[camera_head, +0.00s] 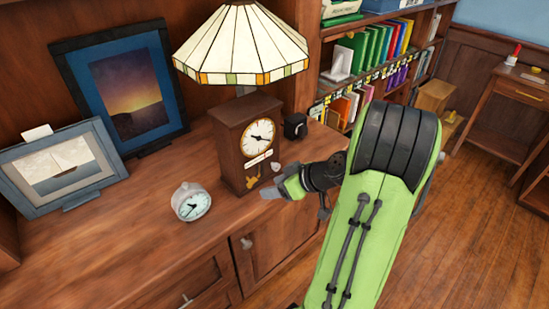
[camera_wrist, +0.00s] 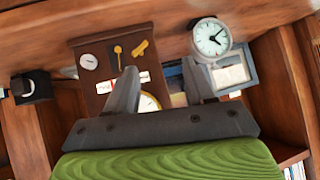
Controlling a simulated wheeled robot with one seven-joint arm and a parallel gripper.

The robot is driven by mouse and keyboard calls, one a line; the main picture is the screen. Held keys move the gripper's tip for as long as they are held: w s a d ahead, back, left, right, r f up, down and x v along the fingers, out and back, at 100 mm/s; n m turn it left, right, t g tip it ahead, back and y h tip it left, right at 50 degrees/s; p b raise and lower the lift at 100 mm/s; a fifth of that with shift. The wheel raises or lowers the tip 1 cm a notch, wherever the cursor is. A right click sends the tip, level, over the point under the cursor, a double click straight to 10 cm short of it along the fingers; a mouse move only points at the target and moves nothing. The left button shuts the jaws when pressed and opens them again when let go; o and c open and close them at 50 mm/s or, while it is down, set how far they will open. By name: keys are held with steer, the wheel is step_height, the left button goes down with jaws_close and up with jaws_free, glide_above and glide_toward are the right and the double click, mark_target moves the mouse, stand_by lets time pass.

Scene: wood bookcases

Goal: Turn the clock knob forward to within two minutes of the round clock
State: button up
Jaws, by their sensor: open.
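The wooden clock (camera_head: 233,139) stands upright on the cabinet top, with a white dial (camera_head: 258,137) in its front. A small pale round knob (camera_head: 276,167) is low on its front at the right; it also shows in the wrist view (camera_wrist: 88,62). The round clock (camera_head: 191,202), pale with a white face, stands to the left and nearer the front edge. It shows upper right in the wrist view (camera_wrist: 211,37). My gripper (camera_head: 270,192) is in front of the wooden clock, below the knob in the picture. In the wrist view its fingers (camera_wrist: 160,72) are apart and empty, partly hiding the dial.
A stained-glass lamp (camera_head: 240,45) rises behind the wooden clock. A small black object (camera_head: 295,126) stands right of it. Two framed pictures, a sunset (camera_head: 127,95) and a sailboat (camera_head: 65,162), stand at left. Brass pieces (camera_wrist: 118,52) show on the clock front. The cabinet's front left top is clear.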

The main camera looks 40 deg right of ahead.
mark_target(278, 167)
steer(key=s+d+f+m+t+h+p, duration=0.1)
steer(key=s+d+m+t+h, duration=0.25)
steer(key=d, duration=0.75)
steer(key=shift+n+t+y, duration=0.35)
steer(key=shift+n, duration=0.1)
steer(key=x, duration=0.5)
steer(key=b+x, duration=0.1)
steer(key=x, duration=0.9)
steer(key=shift+f, duration=0.4)
steer(key=shift+s, duration=0.1)
jaws_close()
steer(key=shift+d, duration=0.1)
